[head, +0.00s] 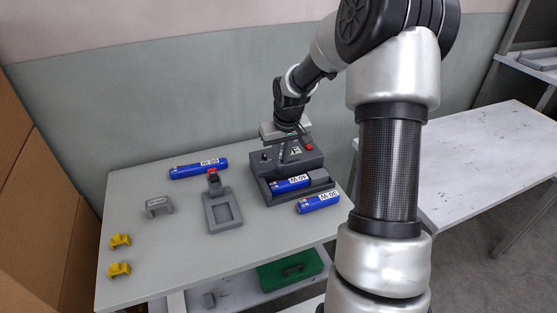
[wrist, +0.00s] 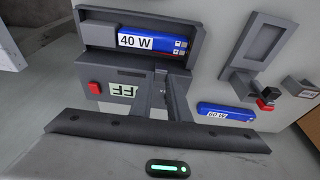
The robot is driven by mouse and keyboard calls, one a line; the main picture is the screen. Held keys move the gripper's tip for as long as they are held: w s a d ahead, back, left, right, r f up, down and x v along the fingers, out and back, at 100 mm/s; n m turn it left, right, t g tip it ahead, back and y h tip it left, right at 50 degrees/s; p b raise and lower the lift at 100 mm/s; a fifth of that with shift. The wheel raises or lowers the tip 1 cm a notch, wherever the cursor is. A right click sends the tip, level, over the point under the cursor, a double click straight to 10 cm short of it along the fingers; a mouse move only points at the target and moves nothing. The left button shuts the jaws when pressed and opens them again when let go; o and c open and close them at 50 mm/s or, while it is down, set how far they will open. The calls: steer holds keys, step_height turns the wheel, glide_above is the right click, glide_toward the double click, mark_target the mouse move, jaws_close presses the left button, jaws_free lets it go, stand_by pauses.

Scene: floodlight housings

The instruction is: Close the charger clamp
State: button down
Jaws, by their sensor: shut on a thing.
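The grey charger (head: 312,160) stands at the right end of the table. A blue 40 W battery (head: 293,185) lies in its front bay and also shows in the wrist view (wrist: 150,41). My gripper (head: 288,156) reaches down over the middle of the charger. In the wrist view my gripper (wrist: 160,78) is shut on a thin grey part between the fingertips, beside the battery bay. This looks like the charger clamp, but the fingers hide most of it. I cannot tell the clamp's angle. The charger's display (wrist: 123,90) is partly covered, and a red button (wrist: 95,87) sits beside it.
A blue battery (head: 318,203) lies in front of the charger, and a 60 W battery (head: 198,170) lies behind a grey fixture with a red-tipped part (head: 222,211). A grey bracket (head: 158,206) and yellow brackets (head: 119,270) stand left. The table's front middle is clear.

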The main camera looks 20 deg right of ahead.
steer(key=s+t+b, duration=0.1)
steer(key=s+f+t+b, duration=0.1)
steer(key=shift+s+d+t, duration=0.1)
steer(key=shift+s+t, duration=0.15)
steer(key=shift+t, duration=1.05)
steer(key=shift+s+f, duration=0.75)
steer(key=shift+s, duration=0.15)
steer(key=shift+s+f, duration=0.7)
steer(key=shift+s, duration=0.2)
steer(key=shift+s+f, duration=0.3)
steer(key=shift+f, duration=0.25)
steer(key=shift+s+f, duration=0.3)
steer(key=shift+f, duration=0.25)
steer(key=shift+f+b, duration=0.1)
steer(key=shift+b, duration=0.2)
steer(key=c, duration=1.9)
jaws_free()
steer(key=shift+o, duration=1.1)
steer(key=shift+w, duration=0.1)
